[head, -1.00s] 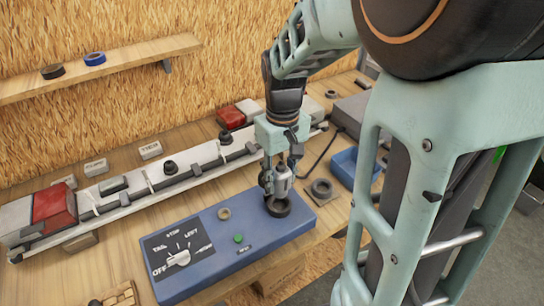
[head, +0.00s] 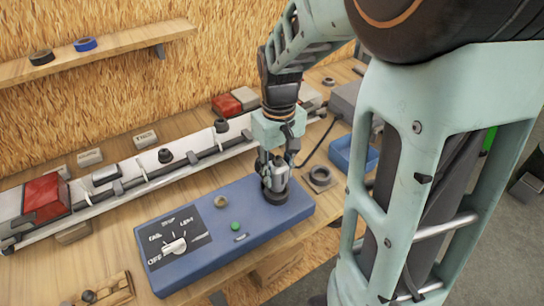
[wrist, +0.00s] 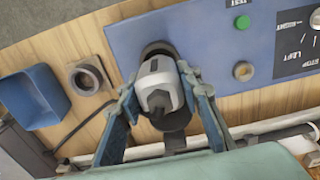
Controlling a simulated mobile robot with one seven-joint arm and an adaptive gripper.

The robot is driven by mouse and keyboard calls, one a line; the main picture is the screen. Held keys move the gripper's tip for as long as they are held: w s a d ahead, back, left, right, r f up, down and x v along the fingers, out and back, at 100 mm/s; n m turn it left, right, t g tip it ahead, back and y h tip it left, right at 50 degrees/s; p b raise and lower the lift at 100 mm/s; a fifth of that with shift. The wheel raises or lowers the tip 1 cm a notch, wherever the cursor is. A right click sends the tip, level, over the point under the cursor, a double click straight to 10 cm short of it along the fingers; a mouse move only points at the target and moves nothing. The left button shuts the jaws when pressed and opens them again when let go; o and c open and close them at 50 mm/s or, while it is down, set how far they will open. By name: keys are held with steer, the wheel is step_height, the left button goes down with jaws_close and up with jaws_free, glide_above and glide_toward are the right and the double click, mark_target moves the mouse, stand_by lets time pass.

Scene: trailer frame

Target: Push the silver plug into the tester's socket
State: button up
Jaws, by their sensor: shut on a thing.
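The blue tester box (head: 255,224) lies on the bench, with a dial panel at its left and a black round socket (head: 296,201) at its right end. My gripper (head: 273,176) points down over the socket, its fingers shut on the silver plug (head: 279,181). The plug stands roughly upright at the socket, its lower end at the black ring. In the wrist view the plug (wrist: 158,88) sits between both fingers and overlaps the dark socket ring (wrist: 157,48). The plug hides the socket opening, so I cannot tell how deep it is in.
A square plate with a round hole (head: 320,177) and a blue tray (head: 352,153) lie right of the tester. A long white light bar (head: 140,170) with red lamps runs behind it. A green button (head: 235,227) and a brass-coloured ring (head: 220,201) are on the tester's top.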

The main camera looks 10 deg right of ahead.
steer(key=shift+f, duration=0.1)
steer(key=shift+f+b, duration=0.4)
steer(key=shift+f, duration=0.05)
stand_by(0.4)
steer(key=shift+f+b, duration=0.4)
steer(key=shift+f, duration=0.15)
steer(key=shift+f+b, duration=0.5)
steer(key=shift+f, duration=0.2)
stand_by(0.4)
steer(key=o, duration=0.8)
steer(key=shift+o, duration=0.3)
